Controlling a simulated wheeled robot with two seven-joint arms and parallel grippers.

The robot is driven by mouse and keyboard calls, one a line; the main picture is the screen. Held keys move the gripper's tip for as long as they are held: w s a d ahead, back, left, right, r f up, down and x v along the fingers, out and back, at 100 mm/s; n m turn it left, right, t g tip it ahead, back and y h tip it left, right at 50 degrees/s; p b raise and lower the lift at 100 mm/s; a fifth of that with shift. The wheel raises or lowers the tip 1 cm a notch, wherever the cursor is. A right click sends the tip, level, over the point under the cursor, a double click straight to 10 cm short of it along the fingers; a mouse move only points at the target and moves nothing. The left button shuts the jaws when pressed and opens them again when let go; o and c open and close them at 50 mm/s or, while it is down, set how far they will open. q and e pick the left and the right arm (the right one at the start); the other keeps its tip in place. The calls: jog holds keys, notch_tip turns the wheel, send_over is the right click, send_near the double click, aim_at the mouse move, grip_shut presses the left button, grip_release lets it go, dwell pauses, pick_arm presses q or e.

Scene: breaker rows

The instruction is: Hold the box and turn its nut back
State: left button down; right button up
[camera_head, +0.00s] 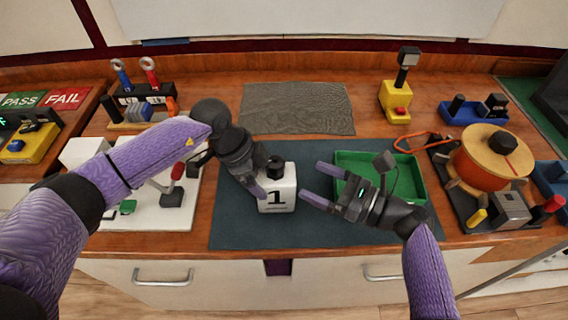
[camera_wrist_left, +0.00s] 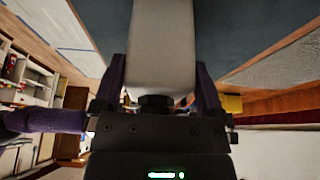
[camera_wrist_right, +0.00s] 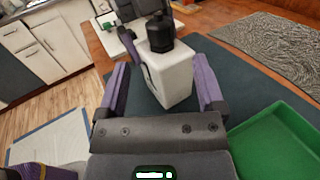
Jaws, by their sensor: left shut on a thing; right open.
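The white box (camera_head: 283,190), marked with a black 1, stands upright on the dark mat (camera_head: 232,218). A black nut (camera_head: 275,167) sits on top of it. My left gripper (camera_head: 258,186) is shut on the box, with its fingers on either side of it in the left wrist view (camera_wrist_left: 160,85). My right gripper (camera_head: 313,184) is open and empty, just right of the box, its fingertips pointing at it. In the right wrist view the box (camera_wrist_right: 172,78) and its nut (camera_wrist_right: 160,30) show ahead between the open fingers (camera_wrist_right: 163,85).
A green tray (camera_head: 408,195) lies right of the mat's middle, beneath my right gripper. An orange spool (camera_head: 475,165) stands further right. A white board with a lever (camera_head: 172,198) is at left. A grey textured mat (camera_head: 297,108) lies clear behind. A yellow stand (camera_head: 396,103) is at back right.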

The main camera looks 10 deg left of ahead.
aim_at(283, 173)
jog(key=x, duration=0.7)
jog(key=shift+a, duration=0.3)
jog(key=shift+c, duration=0.3)
